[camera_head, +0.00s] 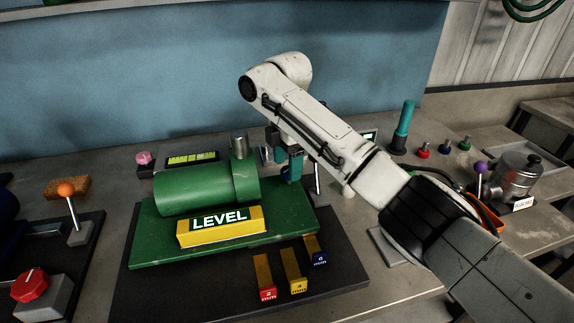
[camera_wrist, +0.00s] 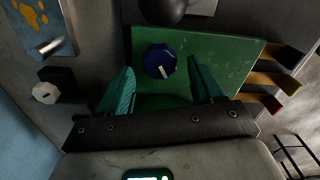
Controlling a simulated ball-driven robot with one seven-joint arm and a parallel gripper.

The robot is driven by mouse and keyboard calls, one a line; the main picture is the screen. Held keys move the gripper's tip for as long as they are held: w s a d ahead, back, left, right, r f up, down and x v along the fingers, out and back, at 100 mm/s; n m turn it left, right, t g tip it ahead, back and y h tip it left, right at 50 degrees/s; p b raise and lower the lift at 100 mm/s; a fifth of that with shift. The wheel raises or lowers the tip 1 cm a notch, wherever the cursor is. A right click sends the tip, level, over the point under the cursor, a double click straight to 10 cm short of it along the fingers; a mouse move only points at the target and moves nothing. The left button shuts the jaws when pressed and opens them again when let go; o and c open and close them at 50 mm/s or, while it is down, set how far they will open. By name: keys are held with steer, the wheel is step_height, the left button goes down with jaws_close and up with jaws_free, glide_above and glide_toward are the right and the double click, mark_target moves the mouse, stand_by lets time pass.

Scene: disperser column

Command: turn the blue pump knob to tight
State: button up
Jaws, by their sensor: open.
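The blue pump knob (camera_wrist: 158,58) shows in the wrist view on a green base plate (camera_wrist: 225,66). It is round, with a white pointer line toward the lower right of that picture. No tight marking is readable. My gripper (camera_wrist: 161,70) is open, its teal fingers on either side of the knob in the picture; I see no contact. In the head view my gripper (camera_head: 283,168) points down behind the right end of the green pump body (camera_head: 190,190). I cannot make out the knob there; my arm and gripper cover that area.
A yellow LEVEL bar (camera_head: 222,238) lies before the pump body. Several coloured-tip gauge strips (camera_head: 292,271) lie at the front right. A red knob (camera_head: 31,285) and an orange-ball lever (camera_head: 67,190) are left. A metal pot (camera_head: 516,175) stands right.

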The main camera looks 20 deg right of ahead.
steer(key=shift+f, duration=0.7)
steer(key=shift+c, duration=0.4)
steer(key=c, duration=1)
